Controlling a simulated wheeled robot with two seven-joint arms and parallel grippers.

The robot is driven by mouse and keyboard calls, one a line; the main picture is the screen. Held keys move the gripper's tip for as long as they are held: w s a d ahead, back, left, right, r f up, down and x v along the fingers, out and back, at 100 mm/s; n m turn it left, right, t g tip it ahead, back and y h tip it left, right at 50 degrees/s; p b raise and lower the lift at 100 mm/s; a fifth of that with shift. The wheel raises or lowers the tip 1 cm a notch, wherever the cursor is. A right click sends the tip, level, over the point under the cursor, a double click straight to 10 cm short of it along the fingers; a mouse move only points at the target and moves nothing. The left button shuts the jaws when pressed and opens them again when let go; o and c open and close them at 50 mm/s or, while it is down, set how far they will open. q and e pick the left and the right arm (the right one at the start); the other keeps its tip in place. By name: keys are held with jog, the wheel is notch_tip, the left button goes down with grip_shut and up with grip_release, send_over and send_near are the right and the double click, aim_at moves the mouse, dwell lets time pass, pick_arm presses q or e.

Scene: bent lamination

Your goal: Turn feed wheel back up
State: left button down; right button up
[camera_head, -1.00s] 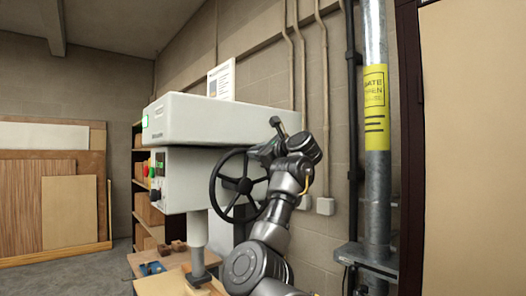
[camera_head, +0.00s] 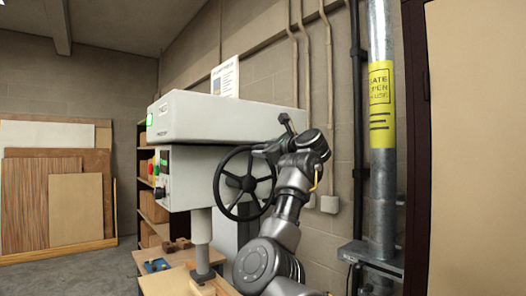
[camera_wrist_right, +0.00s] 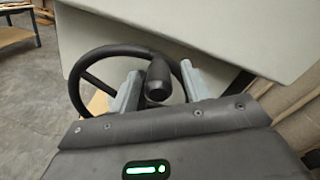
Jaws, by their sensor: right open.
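The black spoked feed wheel (camera_head: 249,184) is on the side of the pale grey machine (camera_head: 228,120) in the head view. My right gripper (camera_head: 268,150) is at the upper right of its rim, partly hidden by my wrist. In the right wrist view, the gripper (camera_wrist_right: 158,86) is open. Its two grey fingers stand on either side of the wheel's dark handle knob (camera_wrist_right: 158,80). I cannot tell whether either finger touches the knob. The wheel's rim (camera_wrist_right: 108,50) curves behind the fingers. My left gripper is not in view.
A metal post (camera_head: 381,150) with a yellow label stands right of my arm. Conduits run up the block wall behind. A wooden worktable (camera_head: 170,284) with a blue item (camera_head: 157,266) is below the machine. Wood panels (camera_head: 55,190) lean at the far left.

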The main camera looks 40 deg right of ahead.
jog(key=s+b, duration=0.4)
jog(key=s, duration=0.6)
jog(key=shift+d, duration=0.3)
jog(key=shift+w, duration=0.1)
